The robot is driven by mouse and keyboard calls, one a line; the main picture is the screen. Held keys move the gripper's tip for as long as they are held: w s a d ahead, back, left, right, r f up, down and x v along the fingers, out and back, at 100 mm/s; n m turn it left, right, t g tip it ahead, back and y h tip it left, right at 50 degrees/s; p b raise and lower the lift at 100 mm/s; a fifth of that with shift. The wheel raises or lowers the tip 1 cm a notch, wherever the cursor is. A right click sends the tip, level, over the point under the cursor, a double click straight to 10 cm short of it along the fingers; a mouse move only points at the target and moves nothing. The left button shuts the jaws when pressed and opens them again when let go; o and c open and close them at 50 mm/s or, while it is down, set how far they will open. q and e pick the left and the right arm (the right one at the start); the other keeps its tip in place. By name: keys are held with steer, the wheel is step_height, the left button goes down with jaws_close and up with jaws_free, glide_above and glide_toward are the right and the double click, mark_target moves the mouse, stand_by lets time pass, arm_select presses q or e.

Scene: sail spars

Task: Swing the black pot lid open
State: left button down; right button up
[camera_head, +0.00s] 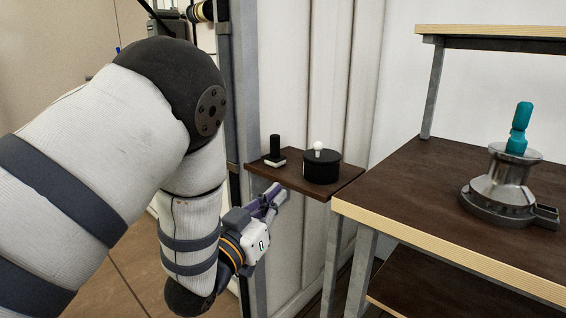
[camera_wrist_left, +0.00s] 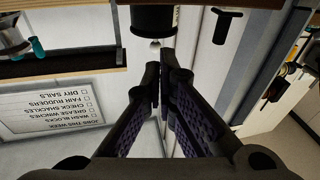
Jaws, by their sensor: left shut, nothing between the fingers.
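The black pot (camera_head: 322,172) stands on a small dark shelf, with its black lid (camera_head: 328,155) lying flat on top. A white round knob (camera_head: 319,146) rises from the lid. My left gripper (camera_head: 279,193) is in front of the shelf, to the left of the pot and lower in the picture, apart from it. In the left wrist view, my left gripper (camera_wrist_left: 162,68) has its fingers together with nothing between them. The pot (camera_wrist_left: 153,18) and white knob (camera_wrist_left: 155,43) appear beyond the fingertips. My right gripper is not in view.
A black upright post on a white base (camera_head: 275,150) stands left of the pot on the small shelf (camera_head: 318,191). A dark bench (camera_head: 420,200) at right holds a metal winch (camera_head: 500,190) with a teal handle (camera_head: 519,128). A grey upright (camera_head: 232,90) stands left of the shelf.

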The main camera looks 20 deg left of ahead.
mark_target(314, 147)
arm_select(q)
steer(key=shift+t, duration=0.3)
steer(key=x, duration=0.5)
steer(key=r+x, duration=0.1)
steer(key=x, duration=0.3)
steer(key=b+x, duration=0.1)
steer(key=x, duration=0.4)
steer(key=shift+w+d+r, duration=0.15)
steer(key=shift+d+r, duration=0.05)
steer(key=shift+r, duration=0.25)
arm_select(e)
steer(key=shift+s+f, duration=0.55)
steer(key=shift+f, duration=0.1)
